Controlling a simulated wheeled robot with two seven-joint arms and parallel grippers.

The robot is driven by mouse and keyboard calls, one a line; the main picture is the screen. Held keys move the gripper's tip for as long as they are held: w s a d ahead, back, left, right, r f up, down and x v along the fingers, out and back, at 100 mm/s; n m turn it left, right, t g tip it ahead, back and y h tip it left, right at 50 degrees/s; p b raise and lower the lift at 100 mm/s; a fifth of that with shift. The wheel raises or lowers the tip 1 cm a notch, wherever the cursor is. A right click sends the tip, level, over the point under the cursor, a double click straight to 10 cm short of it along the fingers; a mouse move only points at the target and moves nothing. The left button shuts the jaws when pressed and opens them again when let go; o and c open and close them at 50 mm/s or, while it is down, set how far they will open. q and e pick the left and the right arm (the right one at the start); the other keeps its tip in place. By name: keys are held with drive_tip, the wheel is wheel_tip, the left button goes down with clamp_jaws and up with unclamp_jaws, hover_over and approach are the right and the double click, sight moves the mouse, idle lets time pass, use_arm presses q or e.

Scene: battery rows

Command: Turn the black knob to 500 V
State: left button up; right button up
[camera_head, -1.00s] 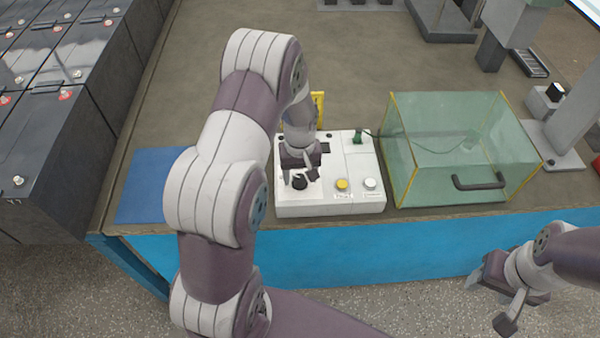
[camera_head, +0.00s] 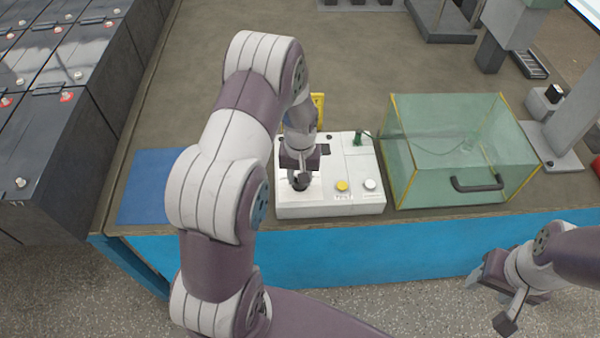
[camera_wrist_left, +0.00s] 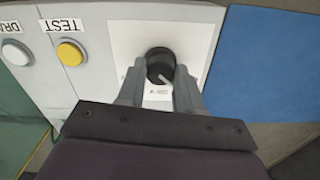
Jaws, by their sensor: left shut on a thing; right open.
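The black knob (camera_wrist_left: 160,66) sits on a white dial plate on the white control box (camera_head: 370,205). In the left wrist view it lies between the fingertips of my left gripper (camera_wrist_left: 160,88), with a pale pointer line on its top. My left gripper is shut on the knob; in the head view it comes down from above and hides most of the knob (camera_head: 301,182). The scale marks cannot be read, so I cannot tell the setting. My right gripper (camera_head: 488,298) is open and empty, in front of the bench at the lower right.
A yellow TEST button (camera_head: 342,185) and a white button (camera_head: 370,184) are right of the knob. A clear greenish box with a black handle (camera_head: 477,183) stands right of the control box. A blue mat (camera_head: 150,185) lies to its left. Black batteries (camera_head: 60,140) stand far left.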

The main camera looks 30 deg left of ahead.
use_arm(q)
drive_tip(key=m+p, duration=0.1)
drive_tip(key=m, duration=0.4)
drive_tip(key=shift+r+m+p, duration=0.15)
drive_tip(key=shift+m+p, duration=0.15)
drive_tip(key=shift+p, duration=0.05)
drive_tip(key=m+p, duration=0.1)
drive_tip(key=m, duration=0.4)
drive_tip(key=shift+w, duration=0.1)
drive_tip(key=m+p, duration=0.1)
drive_tip(key=m, duration=0.4)
drive_tip(key=shift+m, duration=0.4)
drive_tip(key=m, duration=0.4)
drive_tip(key=shift+m+p, duration=0.3)
drive_tip(key=shift+m, duration=0.4)
drive_tip(key=shift+w, duration=0.1)
drive_tip(key=o, duration=1)
drive_tip(key=shift+o, duration=0.2)
wheel_tip(320, 180, up, 13)
drive_tip(key=shift+f+b, duration=0.2)
drive_tip(key=shift+b, duration=0.25)
